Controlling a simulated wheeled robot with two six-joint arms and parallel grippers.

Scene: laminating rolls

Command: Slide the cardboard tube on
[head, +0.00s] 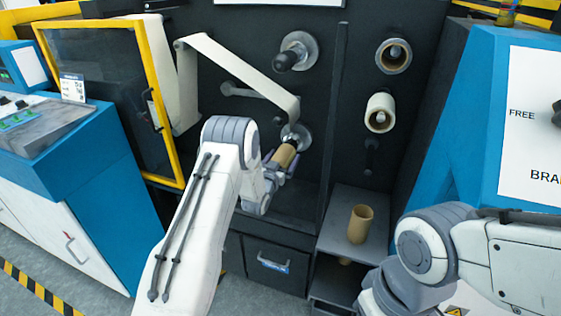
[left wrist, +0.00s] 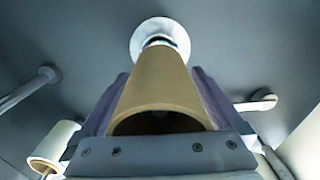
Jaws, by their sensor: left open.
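A tan cardboard tube (head: 284,156) lies between the fingers of my left gripper (head: 281,167), in front of the lower spindle's metal flange (head: 296,136). In the left wrist view the tube (left wrist: 157,82) points away from the camera, its far end at the spindle and round flange (left wrist: 160,33). The dark spindle tip lines up with the tube; how far it reaches inside is hidden. My left gripper's fingers (left wrist: 157,100) stand on both sides of the tube, open. My right arm is at the lower right; its fingers are not visible.
Another cardboard tube (head: 361,224) stands on a grey shelf (head: 338,238). An upper spindle (head: 297,54) is bare. A pale web (head: 238,66) runs down close to the lower spindle. A yellow-framed door (head: 108,100) is at left.

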